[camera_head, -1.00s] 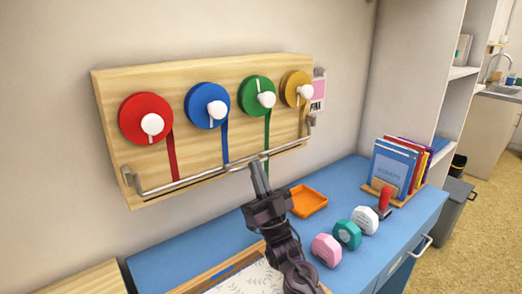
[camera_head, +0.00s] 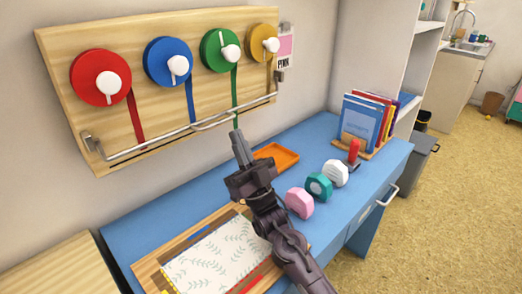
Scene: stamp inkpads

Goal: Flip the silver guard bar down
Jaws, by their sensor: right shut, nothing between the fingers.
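The silver guard bar (camera_head: 160,144) runs along the lower edge of the wooden wall board (camera_head: 62,75). Its ends sit in brackets at the board's two lower corners, and it has a bent handle part (camera_head: 213,122) near the middle. The bar lies low, across the lower ends of the colored ribbons. My right gripper (camera_head: 238,135) is shut and empty, its tips pointing up just below and right of the handle part. I cannot tell whether the tips touch the bar. My left gripper is out of view.
Red (camera_head: 88,70), blue, green and yellow ribbon spools with white knobs are on the board. The blue desk (camera_head: 135,228) below holds an orange tray (camera_head: 288,154), pink, teal and white blocks (camera_head: 299,203), a red-handled stamp (camera_head: 353,149), books (camera_head: 360,118) and a patterned sheet (camera_head: 215,258).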

